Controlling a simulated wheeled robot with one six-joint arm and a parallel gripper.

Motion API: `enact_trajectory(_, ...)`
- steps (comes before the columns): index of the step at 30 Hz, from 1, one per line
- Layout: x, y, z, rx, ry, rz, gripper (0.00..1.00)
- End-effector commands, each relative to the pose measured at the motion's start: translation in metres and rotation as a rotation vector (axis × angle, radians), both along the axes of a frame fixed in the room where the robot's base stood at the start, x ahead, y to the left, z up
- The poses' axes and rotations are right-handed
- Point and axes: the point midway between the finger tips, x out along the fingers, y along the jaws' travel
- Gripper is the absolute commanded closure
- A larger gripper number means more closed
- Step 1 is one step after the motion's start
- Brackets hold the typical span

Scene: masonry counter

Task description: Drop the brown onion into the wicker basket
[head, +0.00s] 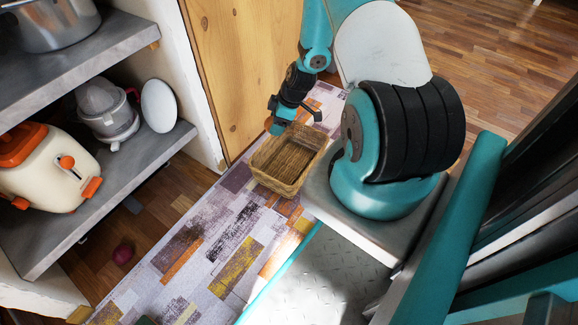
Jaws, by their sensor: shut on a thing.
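The wicker basket (264,174) is a tan, rectangular, open basket beside my arm's base, and its inside looks empty. My gripper (279,121) is over the basket's far left rim, pointing down. It is shut on a small orange-brown thing, the brown onion (276,127), mostly hidden by the fingers. I cannot tell its exact height above the rim.
Grey shelves (120,160) at left hold a juicer (105,112), a white disc (159,106) and a cream-and-orange appliance (50,172). A wooden door (235,60) stands behind the patterned rug (200,255).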

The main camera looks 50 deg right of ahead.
Motion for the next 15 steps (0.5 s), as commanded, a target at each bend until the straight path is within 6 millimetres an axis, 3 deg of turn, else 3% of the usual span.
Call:
enact_trajectory(1, -0.012, -0.015, -0.024, 0.002, 0.001, 0.044, 0.62)
enact_trajectory(4, -0.029, -0.032, -0.044, 0.0, 0.0, 0.138, 0.62)
enact_trajectory(9, -0.044, -0.045, -0.059, -0.001, -0.001, 0.219, 0.62)
enact_trajectory(15, -0.045, -0.045, -0.071, -0.004, -0.002, 0.232, 0.62)
